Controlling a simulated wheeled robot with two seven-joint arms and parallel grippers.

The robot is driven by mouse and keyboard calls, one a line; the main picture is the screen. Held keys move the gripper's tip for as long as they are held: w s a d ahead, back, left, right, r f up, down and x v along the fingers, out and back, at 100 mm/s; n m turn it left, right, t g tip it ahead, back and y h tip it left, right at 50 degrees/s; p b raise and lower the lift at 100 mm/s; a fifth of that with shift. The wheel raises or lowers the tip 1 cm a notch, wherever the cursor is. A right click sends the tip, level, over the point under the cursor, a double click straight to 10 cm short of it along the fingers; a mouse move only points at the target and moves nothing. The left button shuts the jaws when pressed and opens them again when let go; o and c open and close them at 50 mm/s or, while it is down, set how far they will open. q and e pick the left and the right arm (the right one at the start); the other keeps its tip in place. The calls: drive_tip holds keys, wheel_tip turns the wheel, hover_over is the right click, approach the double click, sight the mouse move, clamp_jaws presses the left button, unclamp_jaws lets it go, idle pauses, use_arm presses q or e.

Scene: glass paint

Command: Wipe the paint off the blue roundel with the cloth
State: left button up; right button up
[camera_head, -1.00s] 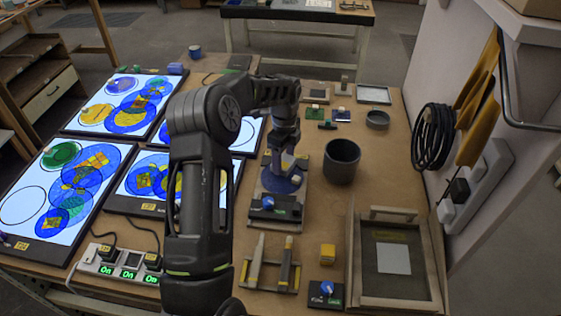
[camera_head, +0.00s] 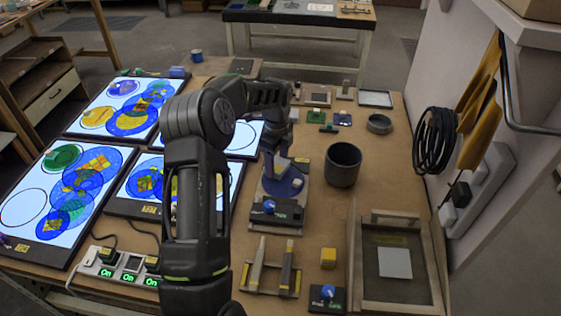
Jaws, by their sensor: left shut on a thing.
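The blue roundel (camera_head: 271,188) lies flat on a dark stand right of the light panels. My left arm comes in over the panels, and its left gripper (camera_head: 276,164) points down over the roundel's far part. The gripper is shut on a small pale grey thing (camera_head: 283,166), which looks like the cloth. Whether it touches the glass cannot be told. The gripper and the held thing hide part of the roundel. A small pale patch (camera_head: 297,183) shows at the roundel's right side; what it is cannot be told. My right gripper is not in view.
Lit panels (camera_head: 45,200) with coloured circles fill the left. A dark grey pot (camera_head: 343,164) stands close right of the stand. A tool rack (camera_head: 270,280), a yellow block (camera_head: 328,257) and a wooden-sided tray (camera_head: 440,280) are nearer. Bare table lies around the pot.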

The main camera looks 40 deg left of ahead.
sight(269, 180)
use_arm(q)
drive_tip(key=shift+s+f, duration=0.15)
drive_tip(key=shift+s+b, duration=0.3)
drive_tip(key=shift+s, duration=0.55)
drive_tip(key=shift+s+d, duration=0.25)
drive_tip(key=shift+s, duration=1.05)
drive_tip(key=shift+w+a+p, duration=0.15)
drive_tip(key=shift+w, duration=1.05)
drive_tip(key=shift+w+a+p, duration=0.15)
drive_tip(key=shift+w, duration=1)
drive_tip(key=shift+r, duration=0.2)
